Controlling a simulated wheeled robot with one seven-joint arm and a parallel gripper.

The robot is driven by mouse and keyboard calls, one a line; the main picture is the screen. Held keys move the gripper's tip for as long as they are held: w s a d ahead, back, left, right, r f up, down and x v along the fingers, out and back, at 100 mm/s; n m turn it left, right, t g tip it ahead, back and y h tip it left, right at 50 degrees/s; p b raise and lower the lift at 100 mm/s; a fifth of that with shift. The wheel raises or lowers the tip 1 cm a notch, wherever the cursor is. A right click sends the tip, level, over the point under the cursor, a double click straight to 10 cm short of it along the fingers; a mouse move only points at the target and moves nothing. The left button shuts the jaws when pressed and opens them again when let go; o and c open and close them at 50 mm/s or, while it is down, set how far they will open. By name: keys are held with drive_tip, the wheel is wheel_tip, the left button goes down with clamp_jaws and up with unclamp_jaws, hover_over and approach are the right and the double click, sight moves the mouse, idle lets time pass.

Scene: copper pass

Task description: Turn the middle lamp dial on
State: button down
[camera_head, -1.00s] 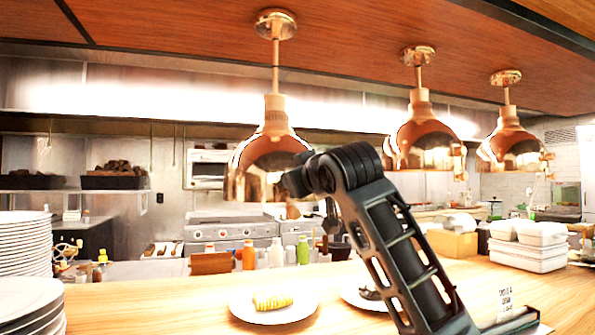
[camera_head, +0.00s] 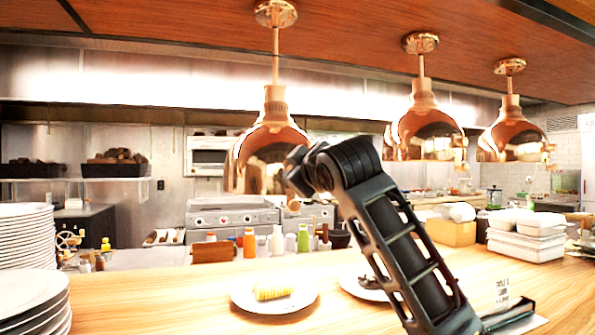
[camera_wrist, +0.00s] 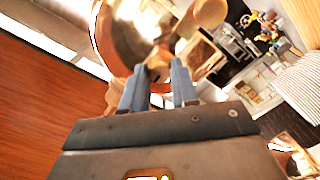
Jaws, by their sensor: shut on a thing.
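Three copper heat lamps hang in a row in the head view: a large left one (camera_head: 258,160), a centre one (camera_head: 424,132) and a right one (camera_head: 512,140). A small dial (camera_head: 460,157) sticks out on the right side of the centre lamp, with no gripper on it. My arm reaches to the right side of the left lamp and hides that part. My gripper (camera_wrist: 160,74) shows in the wrist view, its blue-grey fingers closed on a small copper part, seemingly a lamp dial. A copper shade (camera_wrist: 135,35) fills the space beyond. The dial's setting is not clear.
A wooden counter (camera_head: 170,305) lies below, with plate stacks (camera_head: 25,250) at the left and a plate of food (camera_head: 275,305) near the middle. White containers (camera_head: 525,245) stand at the right. A wooden ceiling (camera_head: 350,28) is close above the lamps.

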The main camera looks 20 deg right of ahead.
drive_tip(key=c, duration=0.9)
unclamp_jaws()
drive_tip(key=shift+o, duration=0.2)
drive_tip(key=shift+s, duration=0.1)
drive_tip(key=s+b, duration=0.1)
drive_tip(key=s, duration=0.6)
drive_tip(key=shift+s+r, duration=0.15)
drive_tip(key=shift+s, duration=0.15)
